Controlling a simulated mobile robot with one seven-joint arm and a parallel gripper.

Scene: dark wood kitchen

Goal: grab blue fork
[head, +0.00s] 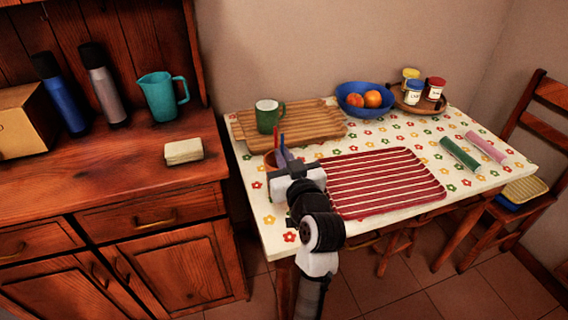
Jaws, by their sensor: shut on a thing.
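The blue fork (282,143) stands upright at the left end of the table, in or just over a small brown pot (269,160). Only its upper part shows. My gripper (285,161) is at the blue fork and shut on it. The gripper body hides the fork's lower part and most of the pot, so I cannot tell how deep the fork sits. A red utensil (276,135) stands right beside the fork.
A red striped mat (385,180) lies right of my gripper. Behind stand a wooden tray (315,125) with a green mug (268,117), a blue fruit bowl (365,108) and several jars (413,92). A wooden cabinet (110,175) stands left.

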